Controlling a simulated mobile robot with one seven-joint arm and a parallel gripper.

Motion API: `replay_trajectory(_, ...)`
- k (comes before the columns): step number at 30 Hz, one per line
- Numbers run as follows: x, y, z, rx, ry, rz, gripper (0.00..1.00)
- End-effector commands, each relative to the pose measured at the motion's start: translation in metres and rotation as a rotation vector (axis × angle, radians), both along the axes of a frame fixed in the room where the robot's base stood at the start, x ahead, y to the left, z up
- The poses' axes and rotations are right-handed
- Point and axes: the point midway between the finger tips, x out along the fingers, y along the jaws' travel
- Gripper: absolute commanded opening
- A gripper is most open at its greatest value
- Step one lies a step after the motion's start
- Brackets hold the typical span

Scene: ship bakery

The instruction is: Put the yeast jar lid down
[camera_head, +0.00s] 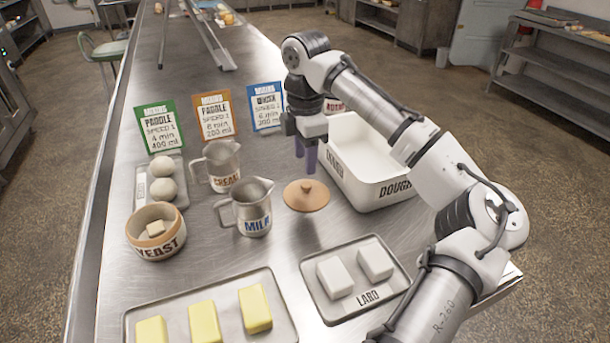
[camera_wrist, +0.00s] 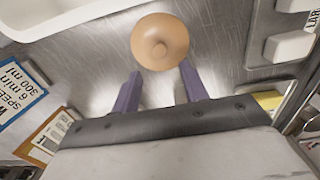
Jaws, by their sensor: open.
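The yeast jar lid (camera_head: 306,195) is a round tan disc with a small knob. It lies on the steel counter between the milk jug and the white dough tub. In the wrist view the lid (camera_wrist: 160,42) shows whole, just beyond my fingertips. My gripper (camera_head: 306,168) is open and empty, with its purple fingers pointing down behind the lid in the head view. The wrist view shows the gripper (camera_wrist: 158,80) with a clear gap between its fingers. The yeast jar (camera_head: 158,247) stands uncovered at the left with pale blocks inside.
The milk jug (camera_head: 252,222) and cream jug (camera_head: 222,178) stand left of the lid. The dough tub (camera_head: 368,192) is close at the right. A lard tray (camera_head: 338,312) and a butter tray (camera_head: 282,318) lie in front. Recipe cards, including a blue one (camera_head: 267,108), stand behind.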

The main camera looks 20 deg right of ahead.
Motion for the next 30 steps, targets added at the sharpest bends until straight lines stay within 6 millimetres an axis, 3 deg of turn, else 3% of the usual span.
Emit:
replay_trajectory(4,0.000,0.000,0.027,0.000,0.000,0.000,0.44)
replay_trajectory(9,0.000,0.000,0.043,0.001,0.000,0.000,0.44)
replay_trajectory(30,-0.001,0.000,0.047,0.001,0.001,0.001,0.44)
